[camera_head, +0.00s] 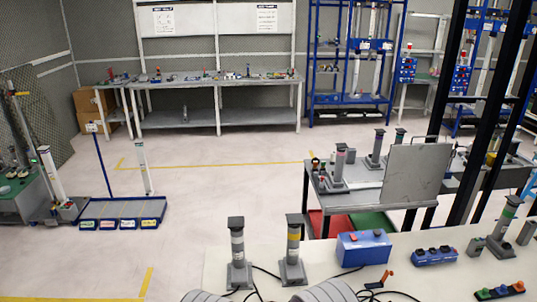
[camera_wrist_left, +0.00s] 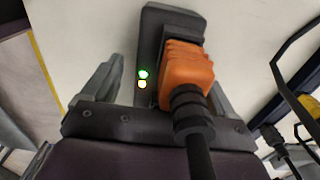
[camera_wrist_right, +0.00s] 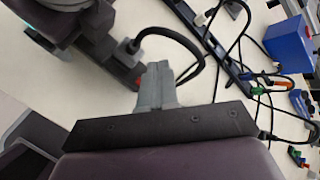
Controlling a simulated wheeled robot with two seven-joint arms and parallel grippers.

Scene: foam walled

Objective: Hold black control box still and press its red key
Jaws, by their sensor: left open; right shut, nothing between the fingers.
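In the left wrist view a dark box (camera_wrist_left: 152,30) with a lit green and a yellow lamp lies between the spread fingers of my left gripper (camera_wrist_left: 166,72). An orange plug (camera_wrist_left: 187,78) with a thick black cable covers part of it. I cannot tell whether the fingers touch the box. In the right wrist view my right gripper (camera_wrist_right: 158,68) is shut and empty. Its tips are close beside a dark box (camera_wrist_right: 118,62) with a small red spot (camera_wrist_right: 138,82) at its end and a black cable. Neither gripper shows in the head view.
A pale table carries a blue box (camera_head: 363,248) with red buttons, a blue unit (camera_head: 434,257), a coloured-button strip (camera_head: 499,291) and two stack lights (camera_head: 238,255) (camera_head: 292,252). Loose black cables (camera_wrist_right: 247,60) and a dark strip (camera_wrist_right: 215,45) lie right of my right gripper.

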